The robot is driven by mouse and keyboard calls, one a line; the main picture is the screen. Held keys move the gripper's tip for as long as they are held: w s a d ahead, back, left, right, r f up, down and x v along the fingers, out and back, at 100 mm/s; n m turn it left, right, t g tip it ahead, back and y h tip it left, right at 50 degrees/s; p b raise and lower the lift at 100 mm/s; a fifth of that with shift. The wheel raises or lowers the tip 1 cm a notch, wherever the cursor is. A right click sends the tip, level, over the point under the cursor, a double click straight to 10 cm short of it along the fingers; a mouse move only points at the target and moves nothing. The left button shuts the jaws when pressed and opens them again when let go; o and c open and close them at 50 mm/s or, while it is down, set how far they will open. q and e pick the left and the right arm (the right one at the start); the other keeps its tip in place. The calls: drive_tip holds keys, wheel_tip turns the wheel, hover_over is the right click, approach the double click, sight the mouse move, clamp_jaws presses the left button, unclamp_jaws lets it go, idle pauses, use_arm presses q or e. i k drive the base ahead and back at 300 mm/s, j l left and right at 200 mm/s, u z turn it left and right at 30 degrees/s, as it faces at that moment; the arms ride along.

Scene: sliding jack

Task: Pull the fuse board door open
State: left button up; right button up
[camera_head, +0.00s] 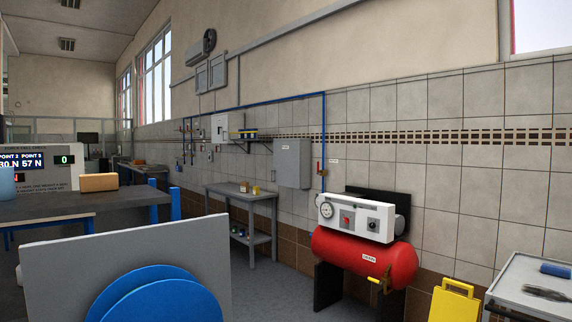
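A grey wall cabinet (294,164) with a small label hangs on the tiled wall, right of the picture's middle. Its front looks shut. A smaller white box (219,127) is on the same wall, farther off to the left, and also looks shut. The labels are too small to read, so I cannot tell which of them is the fuse board. Neither of my grippers is in view.
A grey panel (190,262) with blue discs (155,300) fills the lower left foreground. A red compressor (360,262) stands against the wall below and right of the grey cabinet. A grey side table (240,193) stands left of it. A yellow stand (452,302) and a tool-topped cart (530,280) are lower right.

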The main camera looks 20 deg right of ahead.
sight(287, 170)
drive_tip(key=i+l+z, duration=0.5)
drive_tip(key=i+z, duration=0.15)
drive_tip(key=i+l+z, duration=0.35)
drive_tip(key=i, duration=0.45)
drive_tip(key=i+z, duration=0.35)
drive_tip(key=i, duration=0.45)
drive_tip(key=i+j+u, duration=0.15)
drive_tip(key=i+u, duration=1.05)
drive_tip(key=i+l+u, duration=0.2)
drive_tip(key=i+u, duration=0.5)
drive_tip(key=i, duration=1.45)
drive_tip(key=i+z, duration=0.3)
drive_tip(key=i, duration=0.6)
drive_tip(key=i+j+z, duration=0.15)
drive_tip(key=i+z, duration=0.15)
drive_tip(key=i, duration=0.6)
